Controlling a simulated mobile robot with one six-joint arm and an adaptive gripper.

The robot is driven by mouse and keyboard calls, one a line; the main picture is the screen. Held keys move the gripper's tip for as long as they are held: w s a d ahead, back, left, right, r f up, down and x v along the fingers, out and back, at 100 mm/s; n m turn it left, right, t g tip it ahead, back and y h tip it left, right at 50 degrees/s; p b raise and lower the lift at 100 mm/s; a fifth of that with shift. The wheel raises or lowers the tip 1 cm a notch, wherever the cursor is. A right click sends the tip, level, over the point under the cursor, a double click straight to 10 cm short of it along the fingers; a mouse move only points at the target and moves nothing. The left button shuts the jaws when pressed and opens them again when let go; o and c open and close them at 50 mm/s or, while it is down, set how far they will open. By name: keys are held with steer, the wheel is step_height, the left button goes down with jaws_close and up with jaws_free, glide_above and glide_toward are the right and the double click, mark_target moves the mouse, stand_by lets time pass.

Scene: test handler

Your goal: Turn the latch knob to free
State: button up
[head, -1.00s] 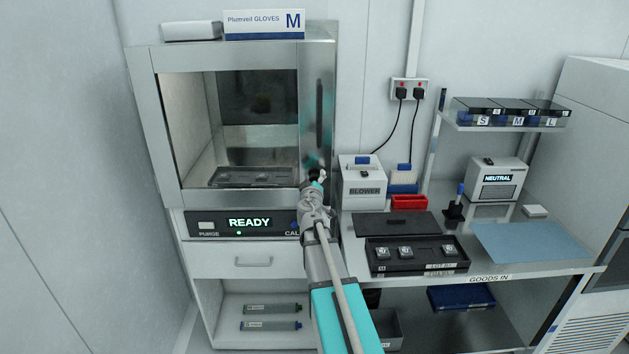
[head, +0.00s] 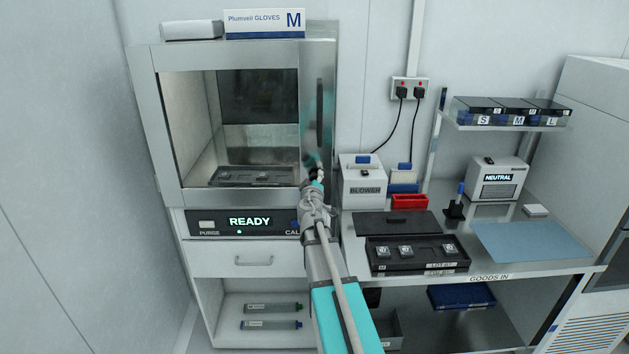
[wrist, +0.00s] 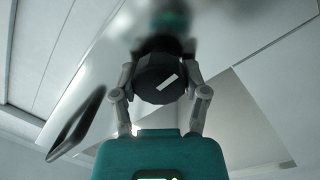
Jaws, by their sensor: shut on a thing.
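The latch knob (wrist: 160,80) is a dark, many-sided knob with a white mark on its face, seen in the wrist view. The mark lies tilted, rising to the right. My gripper (wrist: 162,88) is shut on the knob, one finger on each side. The handler's display (head: 250,221) reads READY.
A dark bar handle (wrist: 78,125) stands out from the panel beside the knob in the wrist view. Right of my arm are the blower box (head: 363,188), a red bin (head: 409,202) and a dark tray (head: 418,266) with several parts on the bench.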

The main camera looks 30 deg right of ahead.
steer(key=n, duration=0.4)
steer(key=shift+f+b, duration=0.1)
steer(key=shift+b, duration=0.3)
steer(key=n+t, duration=0.1)
steer(key=n, duration=0.4)
steer(key=shift+b, duration=0.3)
steer(key=n, duration=0.5)
steer(key=shift+t+y, duration=0.3)
steer(key=n, duration=0.4)
steer(key=shift+n+b, duration=0.3)
steer(key=o, duration=1.2)
steer(key=shift+c, duration=0.2)
